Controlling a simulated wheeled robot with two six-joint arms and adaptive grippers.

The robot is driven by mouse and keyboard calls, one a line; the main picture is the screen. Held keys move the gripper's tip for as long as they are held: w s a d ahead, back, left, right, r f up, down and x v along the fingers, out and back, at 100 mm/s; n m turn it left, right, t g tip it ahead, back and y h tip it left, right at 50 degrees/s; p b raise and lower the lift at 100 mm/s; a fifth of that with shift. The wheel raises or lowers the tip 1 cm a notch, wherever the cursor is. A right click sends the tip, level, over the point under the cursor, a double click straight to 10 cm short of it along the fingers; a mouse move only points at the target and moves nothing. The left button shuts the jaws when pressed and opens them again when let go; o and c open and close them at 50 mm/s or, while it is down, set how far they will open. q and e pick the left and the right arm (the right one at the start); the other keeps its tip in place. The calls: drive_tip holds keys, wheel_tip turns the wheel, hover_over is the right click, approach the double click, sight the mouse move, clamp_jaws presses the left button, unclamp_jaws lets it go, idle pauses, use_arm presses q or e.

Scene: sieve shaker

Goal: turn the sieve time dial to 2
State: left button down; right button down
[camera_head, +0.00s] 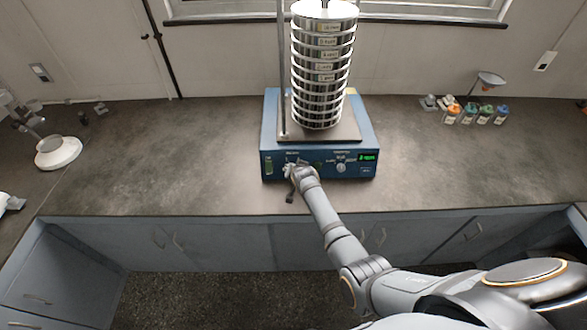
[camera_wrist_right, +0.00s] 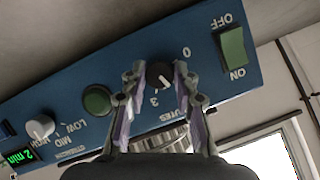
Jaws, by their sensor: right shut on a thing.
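The blue sieve shaker (camera_head: 270,135) stands on the dark counter with a tall stack of metal sieves (camera_head: 323,70) on it. My right gripper (camera_head: 293,168) reaches the left part of its front panel. In the right wrist view the panel appears upside down. There the fingers of my right gripper (camera_wrist_right: 159,80) are shut on the black time dial (camera_wrist_right: 158,72), one on each side. Part of the minutes scale is hidden by the fingers; 0 and 3 show. The green display (camera_wrist_right: 17,157) reads 2 min. My left gripper is not in view.
A green power switch (camera_wrist_right: 233,48), a round green button (camera_wrist_right: 97,101) and a white LOW/MID knob (camera_wrist_right: 40,127) are on the panel. Several small bottles (camera_head: 468,114) stand at the right back.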

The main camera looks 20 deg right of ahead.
drive_tip(key=shift+f+n+g+h, duration=0.1)
drive_tip(key=shift+n+g+h, duration=0.2)
drive_tip(key=shift+n+h, duration=0.45)
drive_tip(key=shift+n, duration=0.35)
drive_tip(key=c, duration=1)
unclamp_jaws()
drive_tip(key=shift+r, duration=0.45)
wheel_tip(320, 180, up, 9)
drive_tip(key=shift+r, duration=0.1)
